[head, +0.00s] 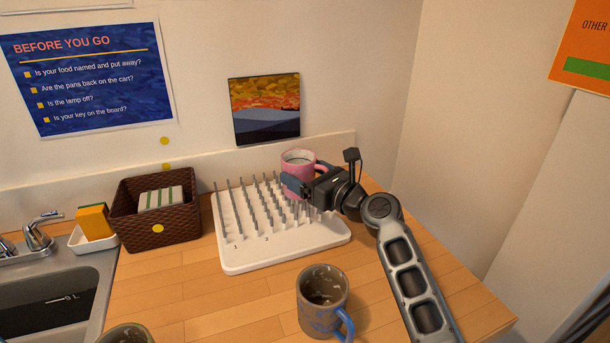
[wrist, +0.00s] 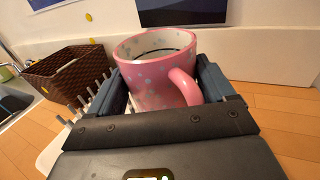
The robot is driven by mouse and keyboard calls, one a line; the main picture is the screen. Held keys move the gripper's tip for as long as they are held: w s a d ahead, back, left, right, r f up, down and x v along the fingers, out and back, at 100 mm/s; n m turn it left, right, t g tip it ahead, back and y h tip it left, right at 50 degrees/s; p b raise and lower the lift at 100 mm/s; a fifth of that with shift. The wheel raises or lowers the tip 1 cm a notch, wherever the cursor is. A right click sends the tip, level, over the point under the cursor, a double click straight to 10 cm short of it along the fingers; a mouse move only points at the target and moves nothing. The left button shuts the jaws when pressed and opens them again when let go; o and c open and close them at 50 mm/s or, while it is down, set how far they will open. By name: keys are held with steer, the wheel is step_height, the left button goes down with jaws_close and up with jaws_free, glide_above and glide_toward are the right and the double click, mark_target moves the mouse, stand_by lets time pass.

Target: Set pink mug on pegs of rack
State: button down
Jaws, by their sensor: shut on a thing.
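The pink mug (head: 298,160) has pale speckles and stands upright between the fingers of my gripper (head: 297,186). In the wrist view the mug (wrist: 155,85) sits between both fingers, with its handle toward the camera and to the right. The white rack (head: 285,252) carries rows of grey pegs and lies on the counter. The mug is at the back right part of the rack, over or just behind the rear pegs. The mug's base is hidden by my gripper, so I cannot tell whether it touches the pegs.
A grey-brown mug with a blue handle (head: 322,289) stands in front of the rack. Another mug (head: 126,335) is cut off at the bottom edge. A brown basket (head: 157,232), a sponge in a white dish (head: 93,226) and a sink (head: 50,300) are at left. Counter at right front is clear.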

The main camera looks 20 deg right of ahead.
steer(key=shift+f, duration=0.1)
jaws_free()
stand_by(0.3)
steer(key=shift+s, duration=0.1)
steer(key=v, duration=1.2)
steer(key=shift+b, duration=0.35)
